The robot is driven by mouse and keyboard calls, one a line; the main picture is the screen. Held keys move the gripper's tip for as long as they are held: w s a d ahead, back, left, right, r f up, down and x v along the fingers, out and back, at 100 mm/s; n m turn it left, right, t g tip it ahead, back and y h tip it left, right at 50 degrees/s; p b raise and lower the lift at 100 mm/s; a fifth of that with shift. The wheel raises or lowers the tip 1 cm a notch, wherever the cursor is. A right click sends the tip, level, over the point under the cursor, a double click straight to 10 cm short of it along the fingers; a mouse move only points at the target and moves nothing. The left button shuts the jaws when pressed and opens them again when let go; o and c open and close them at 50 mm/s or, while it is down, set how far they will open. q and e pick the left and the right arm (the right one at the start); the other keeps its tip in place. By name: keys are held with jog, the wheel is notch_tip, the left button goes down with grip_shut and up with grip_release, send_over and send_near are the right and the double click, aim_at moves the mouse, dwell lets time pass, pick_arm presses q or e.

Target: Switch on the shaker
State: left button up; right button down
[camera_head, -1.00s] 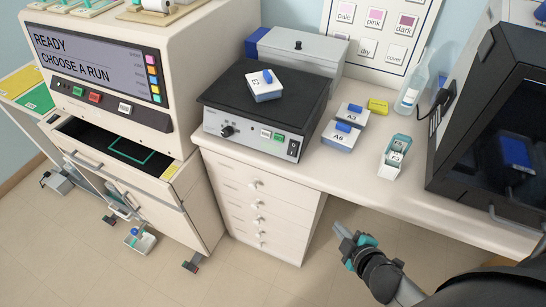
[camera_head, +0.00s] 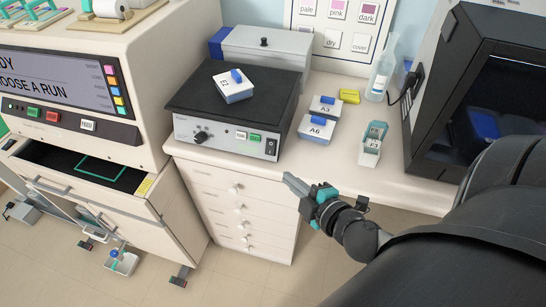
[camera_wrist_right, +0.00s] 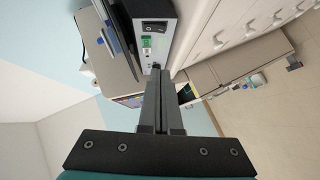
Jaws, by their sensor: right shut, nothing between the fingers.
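The shaker (camera_head: 222,138) stands on the bench, a grey box with a black top plate (camera_head: 200,95). Its front has a dark knob (camera_head: 202,136), a white and a green button (camera_head: 255,138), and a black rocker switch (camera_head: 271,146) at the right end. A white box with a blue clip (camera_head: 234,90) sits on the plate. My right gripper (camera_head: 290,181) is shut and empty, in front of and below the shaker's right end, apart from it. The right wrist view shows the gripper (camera_wrist_right: 160,75) pointing toward the front panel, with the rocker switch (camera_wrist_right: 155,27) beyond. My left gripper is out of view.
Boxes A3 (camera_head: 325,107) and A6 (camera_head: 317,128), a yellow block (camera_head: 350,96) and a teal-and-white holder (camera_head: 373,145) stand right of the shaker. A clear bottle (camera_head: 379,78) is behind. A dark cabinet (camera_head: 490,90) bounds the right. Drawers (camera_head: 240,205) lie below the bench.

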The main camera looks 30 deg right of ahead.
send_near(267, 151)
jog(key=w+a, duration=0.3)
jog(key=shift+w+d+f+b, duration=0.45)
jog(key=shift+w+d+f, duration=0.7)
jog(key=shift+w+d, duration=0.2)
jog(key=shift+d+f+b, duration=0.15)
jog(key=shift+f+b, duration=0.25)
jog(key=shift+b, duration=0.7)
jog(key=shift+r+p, duration=0.25)
jog(key=shift+p, duration=0.05)
jog(key=shift+w+r, duration=0.1)
jog(key=shift+r+p, duration=0.7)
jog(key=shift+p, duration=0.15)
